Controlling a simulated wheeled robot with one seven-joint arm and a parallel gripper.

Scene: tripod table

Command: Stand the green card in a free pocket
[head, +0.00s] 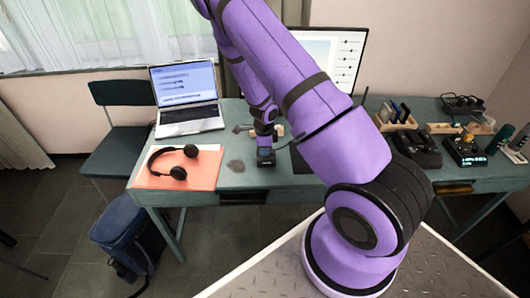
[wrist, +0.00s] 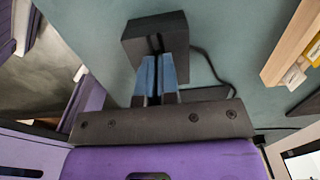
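My gripper (head: 265,158) is low over the middle of the desk. In the wrist view my gripper (wrist: 157,75) has its two blue fingers close together, with a narrow dark line between them. A dark block with a slot shows at their tips; I cannot tell whether it is part of the fingers. I see no green card clearly in either view. A wooden rack (head: 381,125) at the right of the desk has dark and blue cards standing in it. The wrist view shows a wooden edge (wrist: 288,45) at the right, with yellow and white pieces beside it. Free pockets cannot be made out.
A laptop (head: 188,112), an orange mat (head: 200,168) and black headphones (head: 178,172) are at the left of the desk (head: 230,185). A monitor (head: 345,55) stands behind my arm. Dark devices (head: 465,150) and another wooden strip (head: 440,128) crowd the right end.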

